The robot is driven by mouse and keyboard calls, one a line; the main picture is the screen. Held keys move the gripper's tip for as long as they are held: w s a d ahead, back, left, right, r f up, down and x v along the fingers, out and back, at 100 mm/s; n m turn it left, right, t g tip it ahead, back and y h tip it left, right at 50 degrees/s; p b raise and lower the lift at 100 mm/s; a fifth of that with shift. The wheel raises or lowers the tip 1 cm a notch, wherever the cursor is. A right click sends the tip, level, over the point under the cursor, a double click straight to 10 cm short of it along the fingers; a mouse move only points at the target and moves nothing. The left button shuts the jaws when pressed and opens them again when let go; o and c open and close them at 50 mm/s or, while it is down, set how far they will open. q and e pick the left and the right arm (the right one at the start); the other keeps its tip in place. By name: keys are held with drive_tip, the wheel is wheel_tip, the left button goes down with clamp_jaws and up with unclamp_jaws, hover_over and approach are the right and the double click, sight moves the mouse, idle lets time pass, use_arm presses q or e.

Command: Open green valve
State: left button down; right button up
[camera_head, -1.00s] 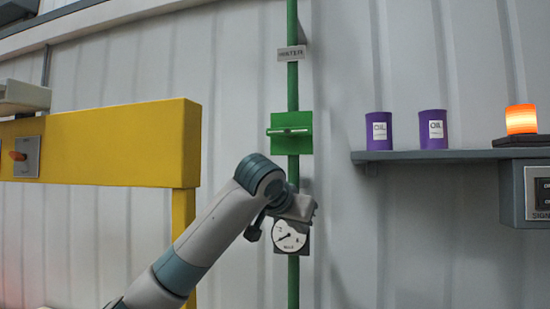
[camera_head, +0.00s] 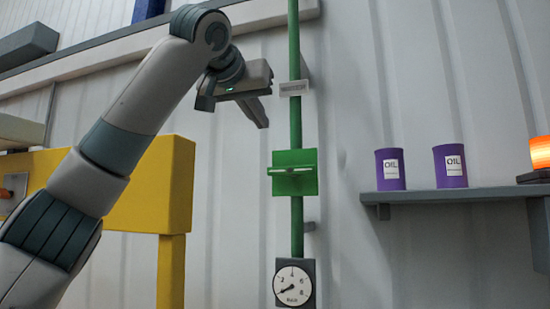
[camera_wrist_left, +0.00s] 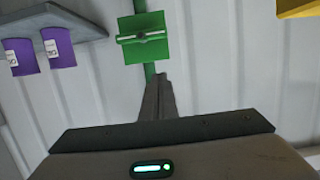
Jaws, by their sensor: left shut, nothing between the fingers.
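The green valve (camera_head: 305,181) is a green plate on a vertical green pipe (camera_head: 296,120). Its handle bar (camera_head: 290,170) lies across the pipe, roughly horizontal. The valve (camera_wrist_left: 155,50) also shows in the left wrist view, beyond the fingertips, with its bar crosswise. My left gripper (camera_head: 264,122) is shut and empty, above and to the left of the valve in the head view, not touching it. Its closed fingers show in the left wrist view (camera_wrist_left: 160,80). My right gripper is not in view.
A gauge (camera_head: 294,284) sits on the pipe below the valve, and a small label plate (camera_head: 294,88) above it. A yellow frame (camera_head: 165,190) stands left. A grey shelf (camera_head: 450,194) at right holds two purple oil cans (camera_head: 390,168) and an orange lamp (camera_head: 540,152).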

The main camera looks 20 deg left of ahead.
use_arm(q)
drive_tip(key=shift+w, duration=0.15)
drive_tip(key=p, duration=0.5)
hover_over(291, 171)
drive_tip(key=s+a, duration=0.2)
drive_tip(key=a, duration=0.2)
wheel_tip(291, 171, down, 2)
wheel_tip(291, 171, down, 5)
drive_tip(key=shift+d+r+p, duration=0.15)
drive_tip(key=shift+r+p, duration=0.05)
drive_tip(key=shift+p, duration=0.35)
drive_tip(key=shift+w, duration=0.1)
